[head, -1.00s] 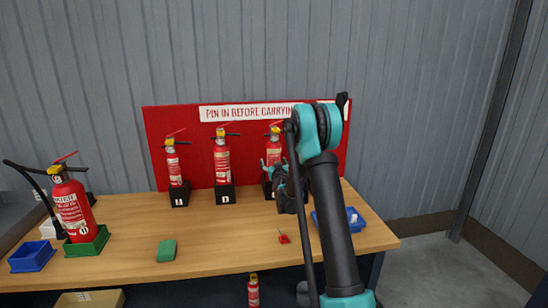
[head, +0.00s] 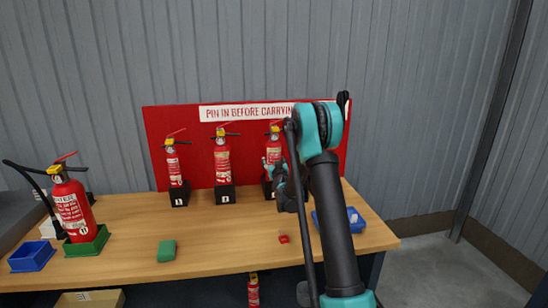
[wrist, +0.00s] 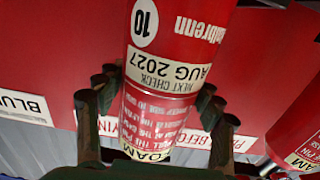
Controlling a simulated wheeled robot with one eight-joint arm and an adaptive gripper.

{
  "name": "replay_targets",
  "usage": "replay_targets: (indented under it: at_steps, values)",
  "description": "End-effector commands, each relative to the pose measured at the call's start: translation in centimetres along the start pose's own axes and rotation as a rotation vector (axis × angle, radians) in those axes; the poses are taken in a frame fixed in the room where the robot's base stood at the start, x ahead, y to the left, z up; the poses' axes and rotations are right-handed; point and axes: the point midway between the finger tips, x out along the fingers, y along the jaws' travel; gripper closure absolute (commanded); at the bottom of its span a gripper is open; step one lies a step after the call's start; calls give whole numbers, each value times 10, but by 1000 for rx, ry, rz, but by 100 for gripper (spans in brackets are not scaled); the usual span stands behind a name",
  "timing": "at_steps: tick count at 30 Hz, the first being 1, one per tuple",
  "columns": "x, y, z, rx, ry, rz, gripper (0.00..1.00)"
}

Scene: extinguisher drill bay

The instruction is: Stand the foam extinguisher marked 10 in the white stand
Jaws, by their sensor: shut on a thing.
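The foam extinguisher marked 10 (wrist: 165,62) is red with cream labels and fills the middle of the wrist view. My gripper (wrist: 148,103) has a finger on each side of its body and is shut on it. In the head view this extinguisher (head: 273,153) is upright at the right black stand (head: 268,188), with my gripper (head: 277,177) in front of its lower part. My gripper partly hides it and that stand. A white stand (head: 48,229) is at the far left of the table, partly hidden behind a large extinguisher.
Two other extinguishers (head: 173,165) (head: 222,162) stand in black stands by the red board (head: 152,140). The large extinguisher (head: 72,208) is in a green stand (head: 88,246). A blue tray (head: 32,257), green block (head: 167,251) and small red item (head: 283,239) lie on the table.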

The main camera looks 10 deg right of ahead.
Motion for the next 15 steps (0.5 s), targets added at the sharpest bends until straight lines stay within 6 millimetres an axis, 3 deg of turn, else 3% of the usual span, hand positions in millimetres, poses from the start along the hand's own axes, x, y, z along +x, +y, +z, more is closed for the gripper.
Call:
replay_targets:
  at_steps: [15]
  values:
    - [0, 0, -19, -1, 3, 2, 90]
